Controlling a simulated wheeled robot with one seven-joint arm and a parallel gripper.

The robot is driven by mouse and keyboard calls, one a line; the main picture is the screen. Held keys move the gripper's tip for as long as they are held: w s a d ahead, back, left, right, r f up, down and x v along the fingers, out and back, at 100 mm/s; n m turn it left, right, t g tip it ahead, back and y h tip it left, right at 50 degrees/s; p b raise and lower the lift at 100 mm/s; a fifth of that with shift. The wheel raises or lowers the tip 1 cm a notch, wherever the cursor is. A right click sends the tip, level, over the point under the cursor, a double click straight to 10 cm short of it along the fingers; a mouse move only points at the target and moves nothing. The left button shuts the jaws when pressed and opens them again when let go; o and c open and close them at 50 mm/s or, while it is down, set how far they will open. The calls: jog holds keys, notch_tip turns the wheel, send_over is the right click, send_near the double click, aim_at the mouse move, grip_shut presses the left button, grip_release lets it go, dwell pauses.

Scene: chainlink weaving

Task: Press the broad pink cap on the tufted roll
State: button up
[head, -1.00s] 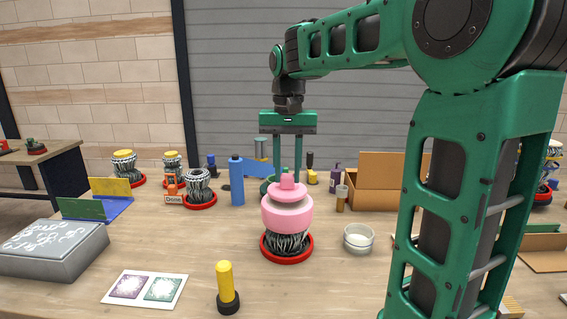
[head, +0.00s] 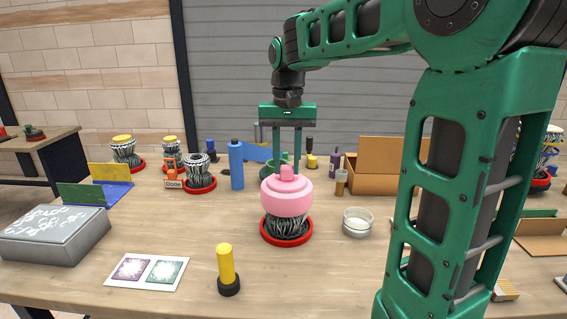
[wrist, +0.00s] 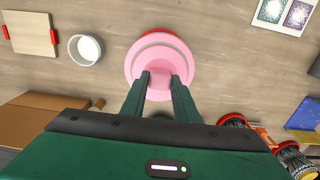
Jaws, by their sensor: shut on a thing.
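The broad pink cap (head: 287,195) sits over the top of the tufted roll (head: 287,227), with its lower edge down on the black-and-white tufts. The roll stands upright in a red round base (head: 265,237). My gripper (head: 287,167) is above the cap, pointing straight down, with its two fingers on the cap's small upper knob. In the wrist view the fingers (wrist: 160,80) hold the knob from both sides, and the cap (wrist: 138,62) spreads out beyond them. The cap hides the top of the roll.
A bowl (head: 357,222) stands just right of the roll. A yellow-handled tool (head: 225,263) stands front left, near a printed card (head: 146,270). A blue bottle (head: 236,165) and other tufted rolls (head: 200,171) are behind left. An open cardboard box (head: 375,170) is behind right.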

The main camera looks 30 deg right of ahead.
aim_at(287, 166)
dwell(0.3)
jog(key=o, duration=1.1)
notch_tip(287, 166, up, 11)
jog(key=shift+f, duration=0.2)
jog(key=s+d+f, duration=0.1)
jog(key=s+f, duration=0.7)
jog(key=s+d+f, duration=0.1)
jog(key=s+f, duration=0.7)
jog(key=s, duration=0.1)
jog(key=s+d+f, duration=0.2)
jog(key=s+f, duration=0.6)
jog(key=s, duration=0.1)
jog(key=shift+f, duration=0.25)
